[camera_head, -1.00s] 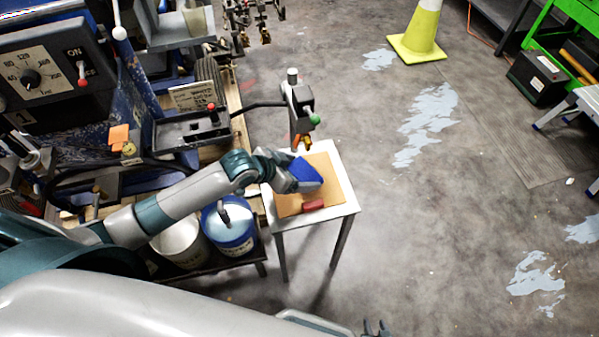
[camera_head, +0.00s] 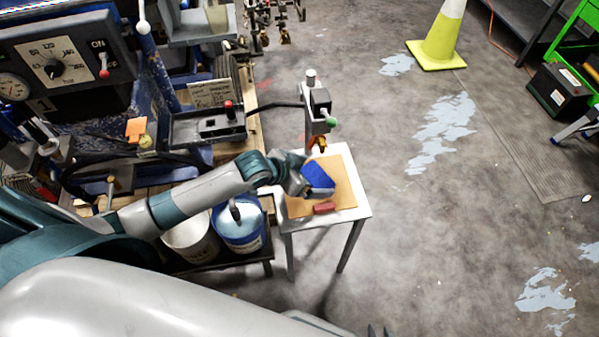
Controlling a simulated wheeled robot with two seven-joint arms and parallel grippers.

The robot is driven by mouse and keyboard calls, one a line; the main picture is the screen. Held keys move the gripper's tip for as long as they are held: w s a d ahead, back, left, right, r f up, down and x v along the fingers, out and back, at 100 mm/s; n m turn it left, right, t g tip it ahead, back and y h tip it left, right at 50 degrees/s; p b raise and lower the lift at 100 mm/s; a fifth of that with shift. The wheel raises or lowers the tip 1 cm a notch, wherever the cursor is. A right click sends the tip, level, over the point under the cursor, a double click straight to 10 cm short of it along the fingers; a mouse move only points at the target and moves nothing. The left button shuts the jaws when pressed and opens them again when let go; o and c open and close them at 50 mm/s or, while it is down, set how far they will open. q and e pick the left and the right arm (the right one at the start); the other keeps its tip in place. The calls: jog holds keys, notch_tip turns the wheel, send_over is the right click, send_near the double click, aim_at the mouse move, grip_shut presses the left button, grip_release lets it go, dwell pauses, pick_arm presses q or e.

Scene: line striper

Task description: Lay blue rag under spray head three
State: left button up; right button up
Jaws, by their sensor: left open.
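The blue rag (camera_head: 318,178) is a small dark blue patch over the tan board (camera_head: 345,196) on a small white table. My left gripper (camera_head: 303,184) is open at the rag's left edge; its fingertips are partly hidden, and I cannot tell whether they touch the rag. A spray head (camera_head: 318,110) on a dark bracket stands just behind the rag, with an orange-brass nozzle (camera_head: 320,144) above the board's back edge. I cannot read a number on it. Only the fingertips of my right gripper (camera_head: 380,331) show at the bottom edge, apart and empty.
A red block (camera_head: 324,208) lies at the board's front edge. The striper machine (camera_head: 90,75) fills the upper left. Floor right of the table is open, with a yellow cone (camera_head: 437,45) behind.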

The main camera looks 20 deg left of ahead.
pick_arm(q)
jog(key=v, duration=1.2)
jog(key=shift+d, duration=0.1)
jog(key=shift+n+g+y, duration=0.4)
jog(key=shift+n+y, duration=0.2)
jog(key=shift+y, duration=0.2)
jog(key=s+d+f, duration=0.1)
jog(key=s, duration=0.1)
jog(key=s+d+f, duration=0.1)
jog(key=s, duration=0.2)
jog(key=s+d+f, duration=0.1)
jog(key=s, duration=0.2)
jog(key=shift+f, duration=0.4)
jog(key=s+a+f+n+g+y, duration=0.2)
jog(key=s+f+n+y, duration=0.1)
jog(key=s+f, duration=0.55)
jog(key=s+d+f+t, duration=0.1)
jog(key=d+f, duration=0.1)
jog(key=f, duration=1.2)
jog(key=s+d+f+t+h, duration=0.1)
jog(key=s+d+f, duration=0.1)
jog(key=f, duration=1.3)
jog(key=shift+s, duration=0.3)
